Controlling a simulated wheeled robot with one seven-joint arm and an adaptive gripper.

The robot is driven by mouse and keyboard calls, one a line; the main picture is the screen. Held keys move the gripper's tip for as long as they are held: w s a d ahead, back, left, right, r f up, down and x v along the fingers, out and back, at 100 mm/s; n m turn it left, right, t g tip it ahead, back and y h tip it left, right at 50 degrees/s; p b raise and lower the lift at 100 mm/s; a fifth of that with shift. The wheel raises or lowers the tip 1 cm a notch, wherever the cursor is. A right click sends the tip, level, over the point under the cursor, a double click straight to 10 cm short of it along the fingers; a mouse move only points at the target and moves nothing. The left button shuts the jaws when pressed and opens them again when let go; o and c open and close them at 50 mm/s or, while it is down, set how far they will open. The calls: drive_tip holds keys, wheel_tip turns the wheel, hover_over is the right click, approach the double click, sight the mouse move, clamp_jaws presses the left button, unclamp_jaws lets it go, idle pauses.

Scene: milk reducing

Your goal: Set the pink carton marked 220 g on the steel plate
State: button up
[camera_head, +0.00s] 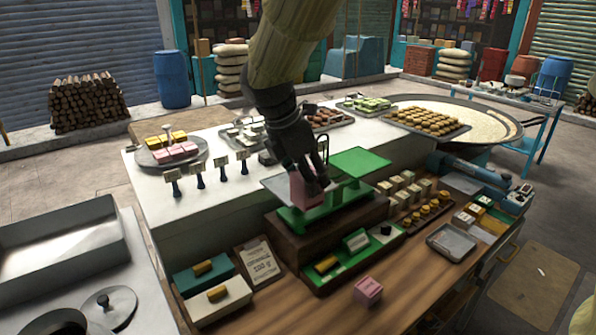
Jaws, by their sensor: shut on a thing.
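My gripper (314,182) points down and is shut on a pink carton (301,193), whose upper part the fingers partly cover. The carton is at the steel plate (272,184), the left pan of a green balance scale (318,212). I cannot tell whether the carton's base touches the plate. A second pink carton (368,290) lies on the wooden counter in front. The marks on both cartons are too small to read here.
A green pan (361,160) sits on the right of the scale. A green tray (350,252) with small pieces stands in front. Several cream blocks and brass weights stand at the right. A plate of pink and yellow sweets (142,158) is at the left. Bare wood (300,310) lies in front.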

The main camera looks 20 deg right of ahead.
drive_tip(key=shift+w+d+f+p, duration=0.55)
drive_tip(key=shift+w+f+p, duration=0.55)
drive_tip(key=shift+w, duration=1.45)
drive_tip(key=shift+w+d+f+p, duration=0.55)
drive_tip(key=shift+w+p, duration=1)
drive_tip(key=shift+w, duration=1.05)
drive_tip(key=shift+w+d+f+p, duration=0.5)
drive_tip(key=shift+w+f+p, duration=0.6)
drive_tip(key=shift+w, duration=1.45)
drive_tip(key=shift+r, duration=0.15)
drive_tip(key=o, duration=1.1)
drive_tip(key=shift+o, duration=0.2)
drive_tip(key=b+v, duration=0.3)
drive_tip(key=v, duration=0.9)
